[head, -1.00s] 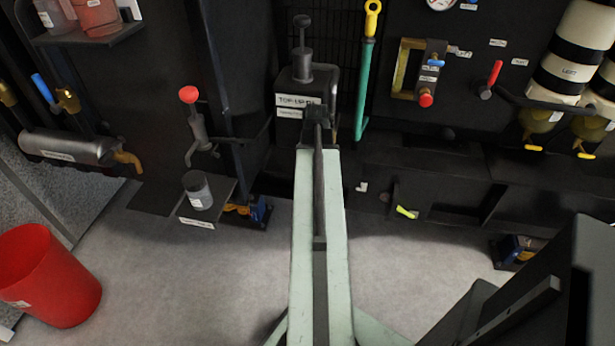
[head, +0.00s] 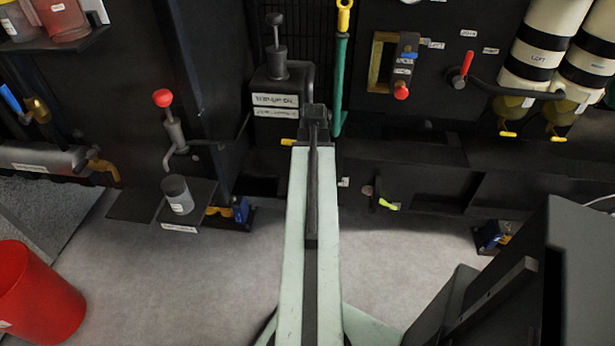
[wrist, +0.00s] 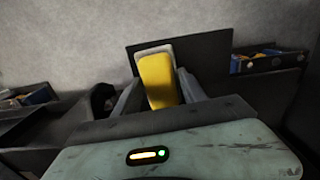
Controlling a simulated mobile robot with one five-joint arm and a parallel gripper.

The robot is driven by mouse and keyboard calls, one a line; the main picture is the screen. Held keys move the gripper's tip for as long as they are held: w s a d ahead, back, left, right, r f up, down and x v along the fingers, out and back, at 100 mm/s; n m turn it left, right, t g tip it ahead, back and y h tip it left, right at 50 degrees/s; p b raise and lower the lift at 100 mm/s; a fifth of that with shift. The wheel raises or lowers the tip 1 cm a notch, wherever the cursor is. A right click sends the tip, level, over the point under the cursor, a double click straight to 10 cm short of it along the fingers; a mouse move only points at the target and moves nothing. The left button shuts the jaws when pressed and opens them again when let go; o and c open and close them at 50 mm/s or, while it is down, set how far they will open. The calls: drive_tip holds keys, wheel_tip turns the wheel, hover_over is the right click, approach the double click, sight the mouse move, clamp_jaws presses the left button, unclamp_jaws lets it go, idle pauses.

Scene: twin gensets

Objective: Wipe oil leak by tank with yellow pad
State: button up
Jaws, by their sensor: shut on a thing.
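The yellow pad (wrist: 158,82), with a pale backing, is between the two fingers of my gripper (wrist: 161,92) in the wrist view. The gripper is shut on it. In the head view my arm reaches forward and hides most of the gripper; a small yellow edge of the pad (head: 289,142) shows left of the arm's end. A black top-up tank (head: 272,84) with white labels and a plunger on top stands just beyond and left of the arm's end. I cannot make out the oil leak in either view.
A red-knobbed hand pump (head: 170,125) and a grey jar (head: 178,194) on a small shelf stand left. A red bin (head: 35,300) is lower left. A green pipe (head: 340,85) rises right of the tank. A dark cabinet (head: 510,280) is close at right. Grey floor is clear between.

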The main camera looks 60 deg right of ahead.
sight(286, 182)
drive_tip(key=shift+s+d, duration=0.25)
drive_tip(key=shift+s, duration=0.35)
drive_tip(key=shift+s+d, duration=0.25)
drive_tip(key=shift+s, duration=0.3)
drive_tip(key=shift+f, duration=0.15)
clamp_jaws()
drive_tip(key=shift+w+a, duration=0.75)
drive_tip(key=shift+w, duration=1.05)
drive_tip(key=shift+w+a, duration=0.7)
drive_tip(key=shift+w, duration=1.05)
drive_tip(key=shift+w+a, duration=0.75)
drive_tip(key=shift+w, duration=1.05)
wheel_tip(286, 182, up, 6)
drive_tip(key=p, duration=0.6)
